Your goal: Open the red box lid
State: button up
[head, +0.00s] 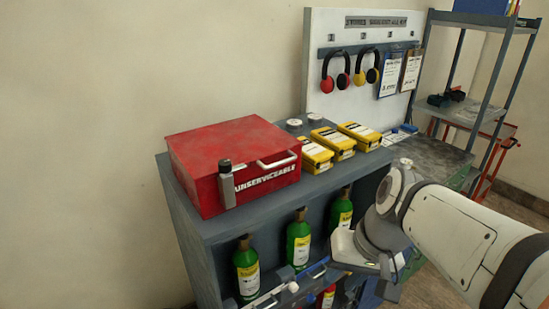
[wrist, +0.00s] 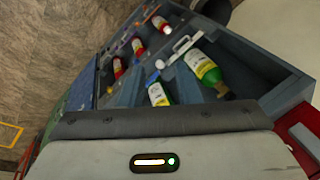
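The red box (head: 250,192) marked "UNSERVICEABLE" stands on the left part of the dark grey cabinet top. Its red lid (head: 225,142) is down. A pale bar handle (head: 277,162) is at the lid's front right, and a grey upright piece (head: 227,186) is on the front face. My gripper (head: 350,250) is low and to the right of the box, in front of the cabinet and apart from the box. Its fingers cannot be made out. In the wrist view my gripper's housing (wrist: 160,150) fills the bottom, and a red corner (wrist: 302,135) shows at right.
Several yellow cases (head: 334,143) stand right of the box. Green bottles (head: 298,240) stand in the cabinet (head: 215,240) below and also show in the wrist view (wrist: 205,68). A white board (head: 350,75) with ear defenders (head: 336,72) stands behind. Space above the lid is clear.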

jog(key=w+a+g+y+b, duration=0.1)
jog(key=w+a+y+b, duration=0.1)
jog(key=w+a+y, duration=0.25)
jog(key=t+y+b, duration=0.3)
jog(key=y, duration=0.9)
send_near(279, 164)
jog(key=f+x, duration=0.1)
jog(key=x, duration=0.2)
jog(key=shift+h, duration=0.25)
jog(key=x, duration=0.2)
jog(key=p+x, duration=0.1)
jog(key=x, duration=0.2)
jog(key=r+x, duration=0.1)
jog(key=x, duration=0.1)
jog(key=shift+w+a+p, duration=0.1)
jog(key=shift+w+p, duration=0.1)
jog(key=shift+p, duration=0.1)
grip_shut()
